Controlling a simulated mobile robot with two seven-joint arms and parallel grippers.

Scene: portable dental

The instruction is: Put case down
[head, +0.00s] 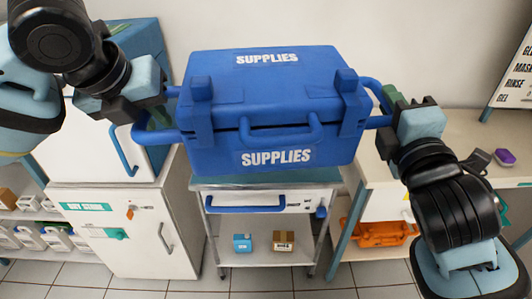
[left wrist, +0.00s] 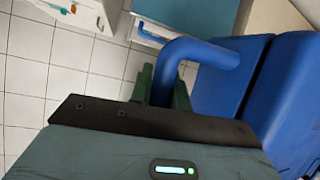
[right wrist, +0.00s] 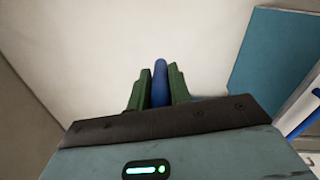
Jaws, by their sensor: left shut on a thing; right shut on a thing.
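A blue case (head: 270,110) marked "SUPPLIES" is held up between my two arms in the head view, with its lid closed. My left gripper (head: 150,112) is shut on the case's left side handle; the green fingers and the blue handle (left wrist: 195,50) show in the left wrist view. My right gripper (head: 393,103) is shut on the right side handle, and the blue bar (right wrist: 160,85) shows between its fingers in the right wrist view. A cart (head: 270,185) with a teal top stands below and behind the case. The case hides most of that top, and I cannot tell the gap between them.
A white cabinet (head: 125,235) stands at the left and a bench (head: 470,140) at the right, with a purple object (head: 504,157) on it. Small boxes (head: 283,241) sit on the cart's lower shelf. An orange case (head: 375,232) is under the bench.

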